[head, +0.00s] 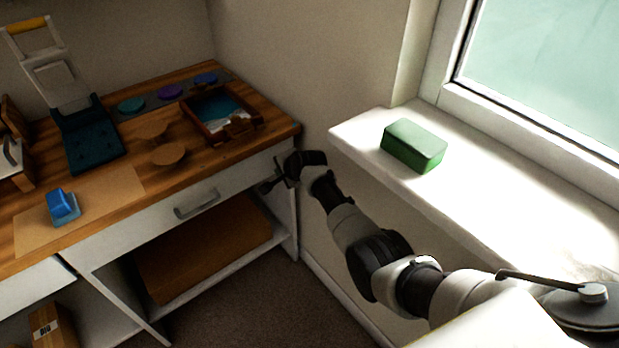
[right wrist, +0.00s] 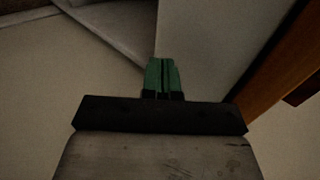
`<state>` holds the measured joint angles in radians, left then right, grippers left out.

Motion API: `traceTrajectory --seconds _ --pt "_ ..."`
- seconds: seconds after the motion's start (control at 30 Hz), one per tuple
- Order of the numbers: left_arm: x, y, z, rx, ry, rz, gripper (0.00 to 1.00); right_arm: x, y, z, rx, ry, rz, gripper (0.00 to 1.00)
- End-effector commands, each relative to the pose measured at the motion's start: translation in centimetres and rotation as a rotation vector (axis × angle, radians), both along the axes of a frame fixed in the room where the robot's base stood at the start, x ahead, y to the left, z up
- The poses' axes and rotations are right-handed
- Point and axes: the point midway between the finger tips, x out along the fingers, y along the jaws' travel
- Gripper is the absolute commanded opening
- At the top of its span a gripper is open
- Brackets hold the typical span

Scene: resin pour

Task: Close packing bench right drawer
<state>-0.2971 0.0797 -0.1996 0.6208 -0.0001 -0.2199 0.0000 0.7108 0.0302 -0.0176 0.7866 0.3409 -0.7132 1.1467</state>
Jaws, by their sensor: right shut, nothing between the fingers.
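The packing bench's right drawer (head: 150,222) has a white front with a grey bar handle (head: 197,203), just under the wooden bench top. Its front looks about level with the bench edge; I cannot tell whether a small gap is left. My right gripper (head: 271,184) is at the right end of this front, well right of the handle. I cannot tell if it touches the front. In the right wrist view its green fingers (right wrist: 163,76) are together and empty, before a pale panel. My left gripper is not in view.
On the bench top (head: 118,205) are a blue block (head: 62,206), a framed tray (head: 218,116), coloured discs and a dark press. A brown board (head: 210,250) lies on the shelf below. A green box (head: 413,146) sits on the windowsill (head: 480,205), right of my arm.

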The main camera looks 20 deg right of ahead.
Motion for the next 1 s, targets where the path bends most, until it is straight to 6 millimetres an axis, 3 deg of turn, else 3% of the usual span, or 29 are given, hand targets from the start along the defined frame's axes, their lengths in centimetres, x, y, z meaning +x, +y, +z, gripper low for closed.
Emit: traceTrajectory --seconds 0.03,0.27,0.6,1.0 --pt "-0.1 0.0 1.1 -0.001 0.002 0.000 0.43 -0.4 -0.1 0.5 0.001 0.004 -0.001 0.00" --pt "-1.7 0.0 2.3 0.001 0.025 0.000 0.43 -2.7 -0.7 2.2 0.001 0.005 0.001 0.00" --pt "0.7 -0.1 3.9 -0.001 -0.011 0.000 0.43 -6.2 -1.7 5.5 0.000 0.007 0.001 0.00" --pt "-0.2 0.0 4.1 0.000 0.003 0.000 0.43 -7.6 -2.0 6.3 -0.002 0.013 0.003 0.00"
